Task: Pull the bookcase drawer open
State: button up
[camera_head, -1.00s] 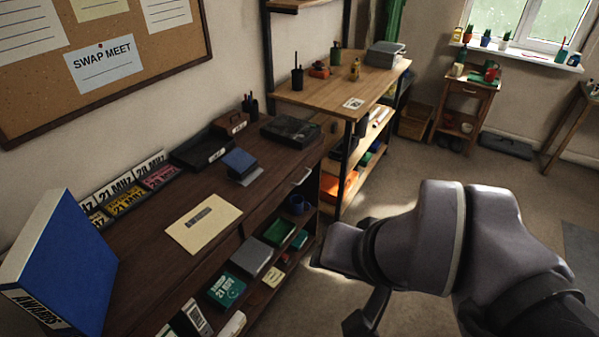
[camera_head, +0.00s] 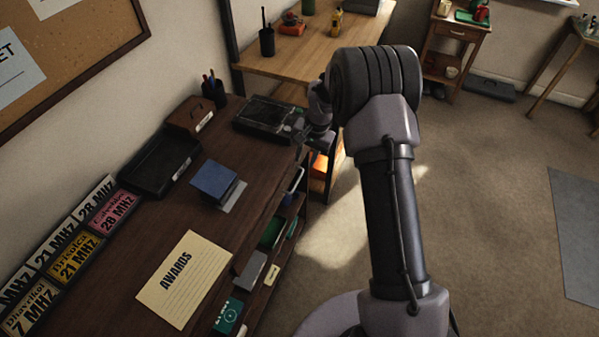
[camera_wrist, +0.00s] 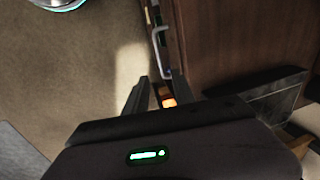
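The dark brown bookcase (camera_head: 120,240) runs along the wall at the left in the head view. Its top also fills the upper right of the wrist view (camera_wrist: 240,40). The pale drawer handle (camera_head: 295,181) is on its front side near the far end. In the wrist view the handle (camera_wrist: 163,50) lies just beyond my fingertips, apart from them. My gripper (camera_wrist: 158,80) is open with nothing between its fingers. In the head view my gripper (camera_head: 303,138) is small and partly hidden near the bookcase's far front corner. The drawer front is hardly visible.
A black tray (camera_head: 160,162), a dark flat box (camera_head: 263,117), a blue book (camera_head: 215,178) and an awards sheet (camera_head: 186,278) lie on the bookcase top. A lighter wooden workbench (camera_head: 300,58) stands beyond.

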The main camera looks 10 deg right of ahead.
aim_at(299, 177)
jog(key=f, duration=0.3)
jog(key=a+f+b, duration=0.1)
jog(key=f, duration=0.2)
jog(key=w+f+b, duration=0.1)
jog(key=f, duration=0.2)
jog(key=shift+a+f, duration=0.2)
jog(key=shift+a, duration=0.05)
grip_shut()
dwell(0.9)
